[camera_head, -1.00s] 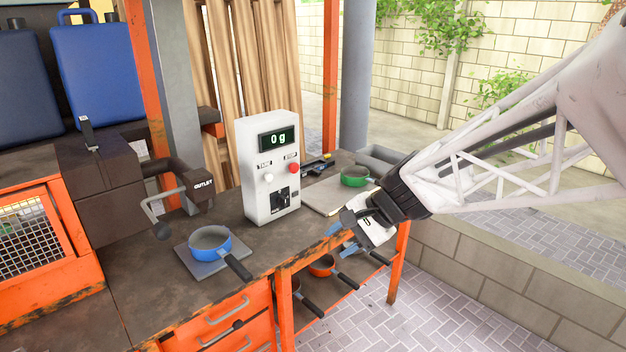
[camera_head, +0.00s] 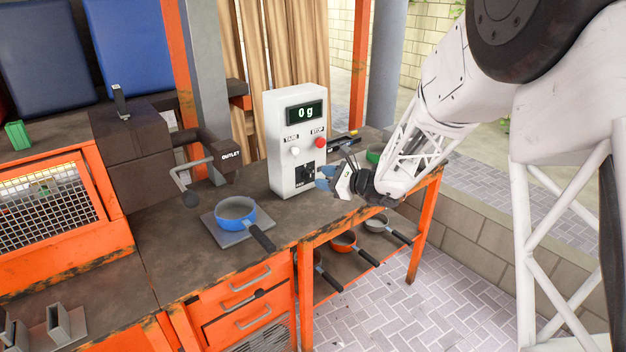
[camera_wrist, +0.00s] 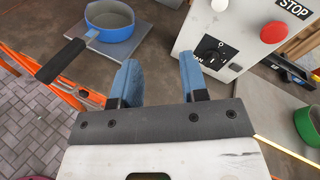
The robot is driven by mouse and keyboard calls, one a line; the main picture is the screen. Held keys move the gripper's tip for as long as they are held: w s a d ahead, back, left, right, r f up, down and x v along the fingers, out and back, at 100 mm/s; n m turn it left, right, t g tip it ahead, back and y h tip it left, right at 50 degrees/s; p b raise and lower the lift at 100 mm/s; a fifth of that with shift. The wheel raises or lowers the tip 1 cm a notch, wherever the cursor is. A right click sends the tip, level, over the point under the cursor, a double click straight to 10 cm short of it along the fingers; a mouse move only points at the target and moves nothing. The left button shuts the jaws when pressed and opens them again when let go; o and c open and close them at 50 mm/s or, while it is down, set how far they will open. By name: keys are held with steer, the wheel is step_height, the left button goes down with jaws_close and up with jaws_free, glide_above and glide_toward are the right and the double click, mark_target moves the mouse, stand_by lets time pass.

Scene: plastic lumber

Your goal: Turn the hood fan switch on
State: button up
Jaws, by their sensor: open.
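The white control box (camera_head: 291,150) stands on the workbench with a display reading 0 g, a white button and a red stop button.
A blue pan (camera_head: 236,212) sits on a scale plate (camera_head: 222,238) left of the box. A green pan (camera_head: 373,156) is behind my gripper. More pans (camera_head: 343,241) lie on the shelf below. The bench between the blue pan and box is clear.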

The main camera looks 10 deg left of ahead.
mark_target(311, 178)
steer(key=w+f+m+t, duration=0.2)
steer(key=w+f+m, duration=0.1)
steer(key=w+f, duration=0.1)
steer(key=w+f+m+t+h, duration=0.1)
steer(key=w+f+m+t, duration=0.1)
steer(key=w+f+m, duration=0.1)
steer(key=w+a+f+m+t, duration=0.1)
steer(key=w+f+m+t, duration=0.1)
steer(key=w+f, duration=0.3)
steer(key=shift+w+f+m+h, duration=0.3)
steer(key=shift+w+m, duration=0.1)
steer(key=shift+w, duration=0.15)
steer(key=shift+w+a, duration=0.1)
steer(key=shift+x, duration=3.8)
steer(key=shift+r, duration=0.1)
steer(key=shift+c, duration=0.3)
jaws_close()
